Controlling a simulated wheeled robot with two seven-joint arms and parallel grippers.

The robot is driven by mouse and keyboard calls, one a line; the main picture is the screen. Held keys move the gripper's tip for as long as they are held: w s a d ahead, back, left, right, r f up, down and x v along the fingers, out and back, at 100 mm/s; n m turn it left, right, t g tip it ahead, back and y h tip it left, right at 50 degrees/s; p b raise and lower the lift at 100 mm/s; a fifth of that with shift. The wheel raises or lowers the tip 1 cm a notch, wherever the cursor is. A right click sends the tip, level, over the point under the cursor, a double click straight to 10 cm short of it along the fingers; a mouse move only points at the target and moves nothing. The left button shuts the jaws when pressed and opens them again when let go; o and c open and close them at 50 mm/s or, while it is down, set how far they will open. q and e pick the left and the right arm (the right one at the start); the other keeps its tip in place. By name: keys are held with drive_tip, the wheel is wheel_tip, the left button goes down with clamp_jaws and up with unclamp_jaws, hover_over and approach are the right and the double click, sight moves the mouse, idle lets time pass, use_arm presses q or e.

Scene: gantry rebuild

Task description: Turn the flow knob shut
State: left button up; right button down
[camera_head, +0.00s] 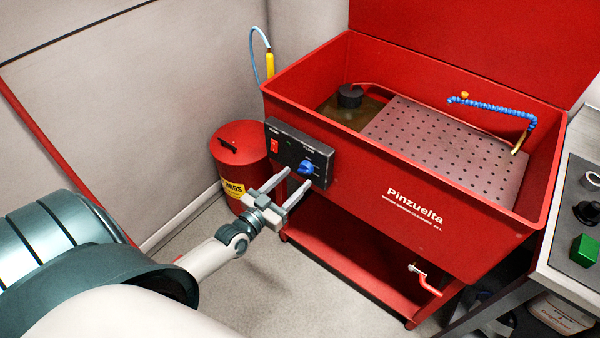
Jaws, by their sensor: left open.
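The flow knob (306,168) is blue and sits on the right part of a dark control panel (288,139). The panel is on the front left of a red parts washer (400,178). A red switch (274,146) is at the panel's left. My left gripper (290,178) is open, its two fingers pointing up toward the panel, just short of or beside the knob; I cannot tell whether a finger touches the panel. Nothing is between the fingers. The knob's pointer direction is too small to read. My right gripper is not in view.
A red rag bin (240,150) stands left of the washer. The basin holds a perforated plate (450,145) and a blue flexible hose (492,105). A red-handled drain valve (427,282) sticks out below. A grey bench (575,225) is at the right. Floor (310,285) before the washer is clear.

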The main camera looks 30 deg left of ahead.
sight(302, 172)
use_arm(q)
drive_tip(key=shift+w+d, duration=0.15)
drive_tip(key=shift+w, duration=1.65)
drive_tip(key=c, duration=1.1)
